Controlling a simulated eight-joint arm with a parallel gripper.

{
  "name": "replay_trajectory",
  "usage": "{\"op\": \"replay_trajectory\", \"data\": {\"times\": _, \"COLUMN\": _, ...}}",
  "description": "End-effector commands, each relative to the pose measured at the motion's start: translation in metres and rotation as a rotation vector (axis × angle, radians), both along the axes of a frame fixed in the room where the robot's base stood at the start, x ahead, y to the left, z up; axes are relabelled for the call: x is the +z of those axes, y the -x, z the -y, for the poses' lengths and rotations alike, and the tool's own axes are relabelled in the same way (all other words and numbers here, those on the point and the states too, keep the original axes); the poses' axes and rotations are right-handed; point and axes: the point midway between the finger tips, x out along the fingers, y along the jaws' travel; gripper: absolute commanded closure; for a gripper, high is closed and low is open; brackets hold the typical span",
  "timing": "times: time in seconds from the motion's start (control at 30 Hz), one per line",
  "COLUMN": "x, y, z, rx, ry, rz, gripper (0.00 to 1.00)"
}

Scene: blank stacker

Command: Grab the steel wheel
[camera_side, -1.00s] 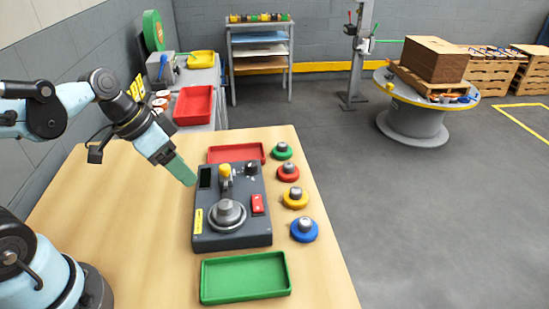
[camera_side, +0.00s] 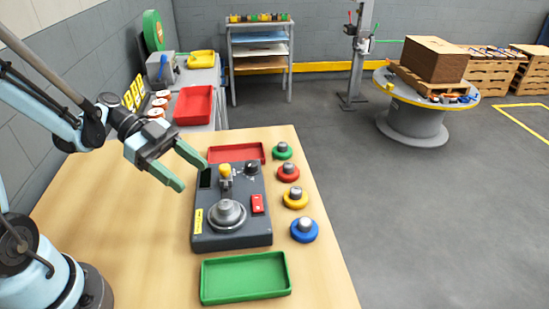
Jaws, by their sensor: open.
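The steel wheel (camera_side: 227,215) is a round grey metal piece with a raised hub. It sits on the front part of a dark grey machine box (camera_side: 230,238) on the wooden table. My gripper (camera_side: 194,171) has two green fingers spread apart with nothing between them. It is above the table, up and to the left of the wheel, near the box's back left corner in the picture. The wheel is fully in view and nothing touches it.
On the box are a yellow-topped lever (camera_side: 225,172), a black knob (camera_side: 251,168) and a red switch (camera_side: 257,203). A red tray (camera_side: 237,153) lies behind, a green tray (camera_side: 245,278) in front. Several coloured discs with metal knobs, including a blue one (camera_side: 304,231), line the right side.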

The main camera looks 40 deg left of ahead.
Motion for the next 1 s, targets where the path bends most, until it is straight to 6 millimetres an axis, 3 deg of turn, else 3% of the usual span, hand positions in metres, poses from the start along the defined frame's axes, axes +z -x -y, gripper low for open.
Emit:
{"op": "replay_trajectory", "data": {"times": 0.1, "x": -0.009, "y": -0.003, "z": 0.016, "rx": -0.002, "ry": -0.001, "rz": 0.000, "gripper": 0.38}}
{"op": "replay_trajectory", "data": {"times": 0.37, "x": -0.018, "y": -0.006, "z": 0.030, "rx": -0.001, "ry": -0.001, "rz": -0.001, "gripper": 0.38}}
{"op": "replay_trajectory", "data": {"times": 0.7, "x": -0.041, "y": -0.011, "z": 0.064, "rx": -0.001, "ry": -0.001, "rz": -0.001, "gripper": 0.38}}
{"op": "replay_trajectory", "data": {"times": 1.0, "x": -0.043, "y": -0.012, "z": 0.067, "rx": 0.003, "ry": -0.001, "rz": -0.001, "gripper": 0.38}}
